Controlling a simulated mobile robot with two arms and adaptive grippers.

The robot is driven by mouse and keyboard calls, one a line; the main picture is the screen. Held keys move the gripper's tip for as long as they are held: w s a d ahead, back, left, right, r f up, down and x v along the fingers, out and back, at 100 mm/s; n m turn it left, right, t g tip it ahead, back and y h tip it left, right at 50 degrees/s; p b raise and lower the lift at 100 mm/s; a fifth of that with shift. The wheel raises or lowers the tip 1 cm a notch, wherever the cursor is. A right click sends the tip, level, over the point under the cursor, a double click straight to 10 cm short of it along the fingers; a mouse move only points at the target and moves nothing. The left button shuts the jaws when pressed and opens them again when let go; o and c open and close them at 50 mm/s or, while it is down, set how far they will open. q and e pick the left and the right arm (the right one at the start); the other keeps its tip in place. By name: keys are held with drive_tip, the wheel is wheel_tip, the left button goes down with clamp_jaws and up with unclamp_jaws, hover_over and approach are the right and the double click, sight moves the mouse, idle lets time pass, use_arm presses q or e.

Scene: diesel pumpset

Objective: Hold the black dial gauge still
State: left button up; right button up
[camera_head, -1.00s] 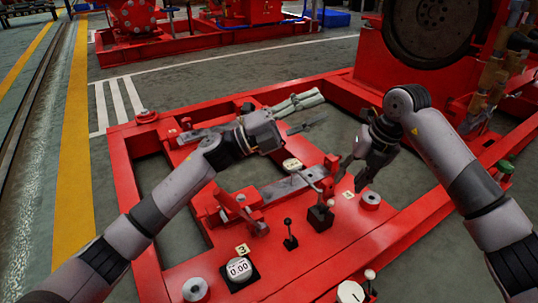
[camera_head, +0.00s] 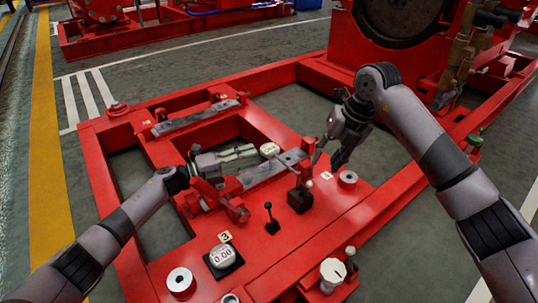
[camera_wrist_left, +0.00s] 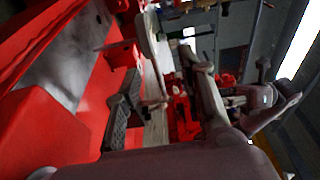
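The small round gauge with a pale face (camera_head: 270,149) is over the red frame, just beyond my left gripper's tips. A pale disc seen edge-on in the left wrist view (camera_wrist_left: 151,42) looks like the same gauge. My left gripper (camera_head: 255,151) reaches in from the left, low over the grey bar. Its fingers look apart, with nothing seen between them; contact with the gauge cannot be made out. My right gripper (camera_head: 326,162) points down, open and empty, right of the gauge. A black block with a lever (camera_head: 299,200) stands below it.
A white-faced gauge reading 0.00 (camera_head: 223,257) sits on a black square base at the front, by the tag 3. A small black lever (camera_head: 270,217) and metal cylinders stand on the red frame (camera_head: 330,225). A large flywheel stands at the back right.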

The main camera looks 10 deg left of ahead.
sight(271, 154)
use_arm(q)
drive_tip(key=x, duration=0.2)
drive_tip(key=f+x, duration=0.1)
drive_tip(key=x, duration=0.4)
drive_tip(key=shift+w+d+f, duration=0.15)
drive_tip(key=shift+d, duration=0.1)
clamp_jaws()
idle(0.8)
drive_tip(key=shift+c, duration=1.3)
unclamp_jaws()
drive_tip(key=shift+c, duration=0.5)
clamp_jaws()
